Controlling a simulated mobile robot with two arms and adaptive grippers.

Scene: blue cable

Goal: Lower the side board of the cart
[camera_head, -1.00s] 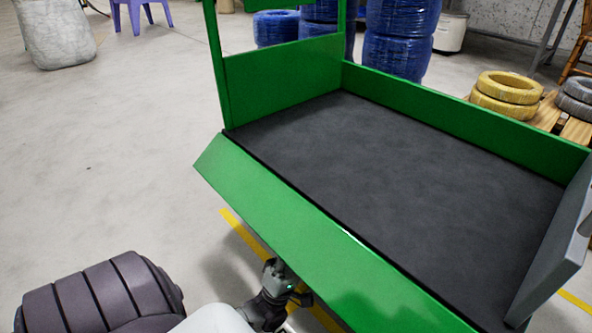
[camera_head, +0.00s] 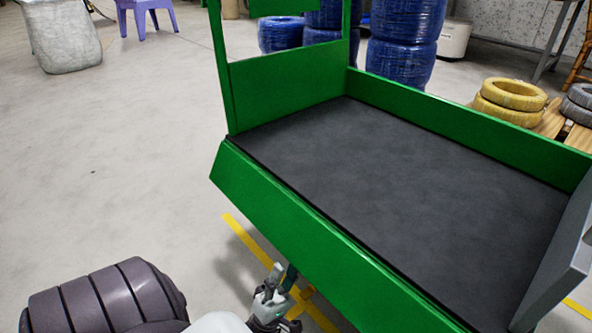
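The green cart with a dark flat bed (camera_head: 400,180) fills the right half of the head view. Its near side board (camera_head: 290,225) is tilted outward and down along the bed's near edge, below the bed surface. My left gripper (camera_head: 279,275) is below the board, over the floor at the bottom of the view. A gap shows between it and the board, and its fingers are too small to tell open from shut. My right gripper is not in view.
The cart's far side board (camera_head: 460,135) and green end panel (camera_head: 285,85) stand upright. A grey board (camera_head: 562,250) stands at the right end. Blue wrapped coils (camera_head: 403,45) and yellow coils (camera_head: 510,100) are behind the cart.

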